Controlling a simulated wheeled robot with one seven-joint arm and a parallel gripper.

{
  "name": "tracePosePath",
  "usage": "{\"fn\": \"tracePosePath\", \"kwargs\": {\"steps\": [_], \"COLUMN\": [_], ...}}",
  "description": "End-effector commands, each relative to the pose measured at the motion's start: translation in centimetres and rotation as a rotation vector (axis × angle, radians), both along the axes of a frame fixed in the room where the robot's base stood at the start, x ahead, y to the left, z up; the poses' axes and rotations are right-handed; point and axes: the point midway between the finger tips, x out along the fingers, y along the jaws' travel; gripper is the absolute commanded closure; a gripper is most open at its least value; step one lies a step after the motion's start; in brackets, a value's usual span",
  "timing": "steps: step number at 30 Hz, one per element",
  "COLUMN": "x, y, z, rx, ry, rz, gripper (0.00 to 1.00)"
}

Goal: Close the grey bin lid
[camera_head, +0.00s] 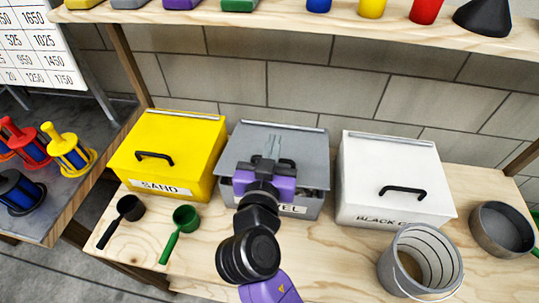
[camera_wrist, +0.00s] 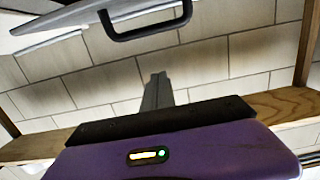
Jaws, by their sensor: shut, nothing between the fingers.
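The grey bin (camera_head: 309,207) stands in the middle of the bench, its label partly hidden by my arm. Its grey lid (camera_head: 302,141) lies over the top, with a dark gap under the front edge, so it looks slightly raised. The lid's black handle (camera_head: 288,163) is mostly hidden behind my gripper. My gripper (camera_head: 272,146) is over the lid, its narrow grey fingers together and empty, pointing toward the back. In the wrist view the fingers (camera_wrist: 156,90) show against the wall, with a black handle (camera_wrist: 150,30) near them. I cannot tell whether they touch the lid.
A yellow sand bin (camera_head: 170,140) stands close on the left and a white bin (camera_head: 390,165) on the right, both with lids down. Black (camera_head: 128,208) and green (camera_head: 184,219) scoops, a metal bucket (camera_head: 422,262) and a round pan (camera_head: 503,230) occupy the bench. A shelf (camera_head: 300,27) runs above.

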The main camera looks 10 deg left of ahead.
Motion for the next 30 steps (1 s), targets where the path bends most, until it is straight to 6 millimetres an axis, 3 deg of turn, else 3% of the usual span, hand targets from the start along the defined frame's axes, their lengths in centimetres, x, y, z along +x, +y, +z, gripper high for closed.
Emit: {"fn": "tracePosePath", "kwargs": {"steps": [4,12,30], "x": [2.4,0.7,0.4], "y": [0.0,0.0,0.0], "z": [-0.5,-3.5,-4.6], "rx": [-0.002,-0.002,-0.001], "ry": [0.003,0.002,-0.013], "rz": [0.001,0.002,0.002], "gripper": [1.0,1.0,1.0]}}
